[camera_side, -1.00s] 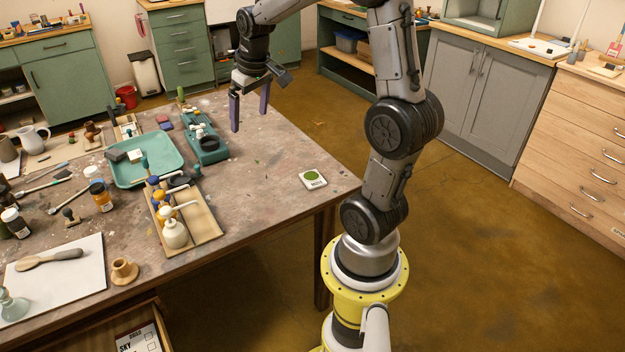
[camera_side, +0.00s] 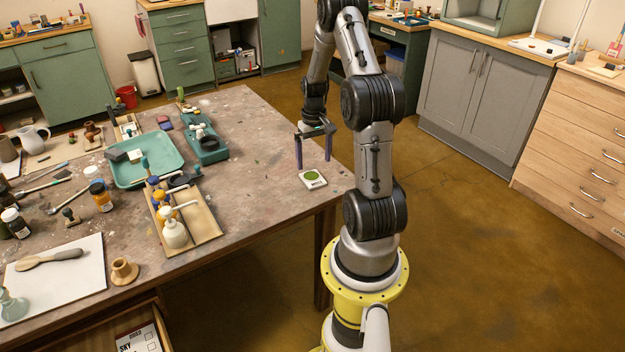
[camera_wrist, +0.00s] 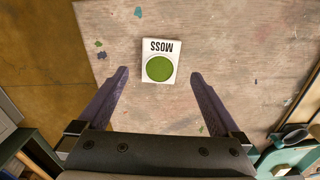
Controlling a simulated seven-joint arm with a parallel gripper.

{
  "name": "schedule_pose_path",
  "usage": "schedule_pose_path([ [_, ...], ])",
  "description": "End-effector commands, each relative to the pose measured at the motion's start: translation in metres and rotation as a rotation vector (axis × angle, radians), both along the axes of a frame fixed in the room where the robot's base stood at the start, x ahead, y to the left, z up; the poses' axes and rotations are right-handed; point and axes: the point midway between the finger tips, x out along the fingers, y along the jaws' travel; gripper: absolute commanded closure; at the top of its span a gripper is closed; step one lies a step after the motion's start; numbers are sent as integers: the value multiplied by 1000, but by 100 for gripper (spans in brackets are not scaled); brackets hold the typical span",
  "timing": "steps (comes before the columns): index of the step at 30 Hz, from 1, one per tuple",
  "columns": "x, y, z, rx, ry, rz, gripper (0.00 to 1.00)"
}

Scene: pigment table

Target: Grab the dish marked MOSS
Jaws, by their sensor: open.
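The MOSS dish (camera_side: 313,180) is a small white square piece with a round green patch and dark lettering. It lies flat near the right edge of the table (camera_side: 262,140). In the wrist view the MOSS dish (camera_wrist: 158,68) shows upside-down lettering, ahead of and roughly between the two fingertips. My gripper (camera_side: 314,165) is open and empty, its purple fingers pointing down just above and beside the dish. In the wrist view my gripper (camera_wrist: 161,75) has one finger on each side, apart from the dish.
The table around the dish is bare. A green case (camera_side: 205,150), a teal tray (camera_side: 125,180) and a wooden tray with bottles (camera_side: 208,228) stand to the left. The table's edge lies close to the dish on the right.

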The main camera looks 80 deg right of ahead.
Motion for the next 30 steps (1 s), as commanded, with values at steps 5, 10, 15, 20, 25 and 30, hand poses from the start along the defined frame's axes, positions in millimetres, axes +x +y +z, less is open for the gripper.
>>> schedule_pose_path([
  [5, 0, 1, -13, 1, 1, 0, 0],
  [10, 1, 0, -32, 4, 1, 1, 0],
  [15, 2, -1, -55, 4, -1, 1, 0],
  [20, 2, -1, -64, 1, -2, 1, 0],
  [25, 2, -2, -64, 0, -2, 1, 0],
  [30, 2, -2, -63, 0, -2, 1, 25],
])
